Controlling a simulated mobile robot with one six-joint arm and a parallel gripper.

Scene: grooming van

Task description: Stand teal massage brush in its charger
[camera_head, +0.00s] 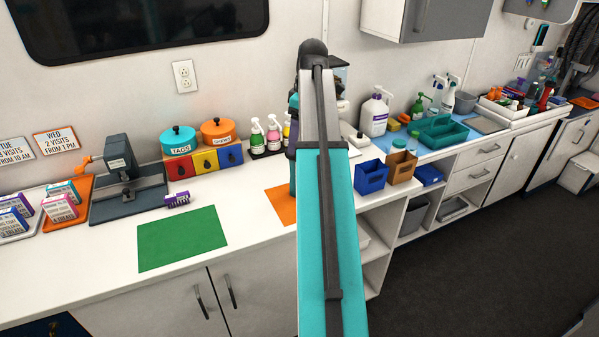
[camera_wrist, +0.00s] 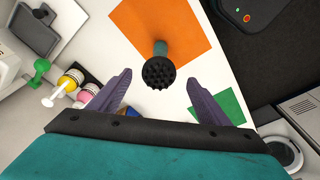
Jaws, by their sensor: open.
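The teal massage brush shows in the wrist view, its teal handle (camera_wrist: 160,48) behind a round black bristled head (camera_wrist: 158,74) that faces the camera. It appears to stand upright over the orange mat (camera_wrist: 185,25). My gripper (camera_wrist: 158,80) is open, with a purple finger to each side of the brush head in the picture; no contact shows. In the head view my arm hides most of this spot, and the orange mat (camera_head: 281,205) shows only in part. I cannot make out the charger for certain in either view.
Pump bottles (camera_head: 274,133) stand at the back. Blue (camera_head: 371,177) and brown (camera_head: 403,167) bins stand right of my arm. The counter's front edge is close.

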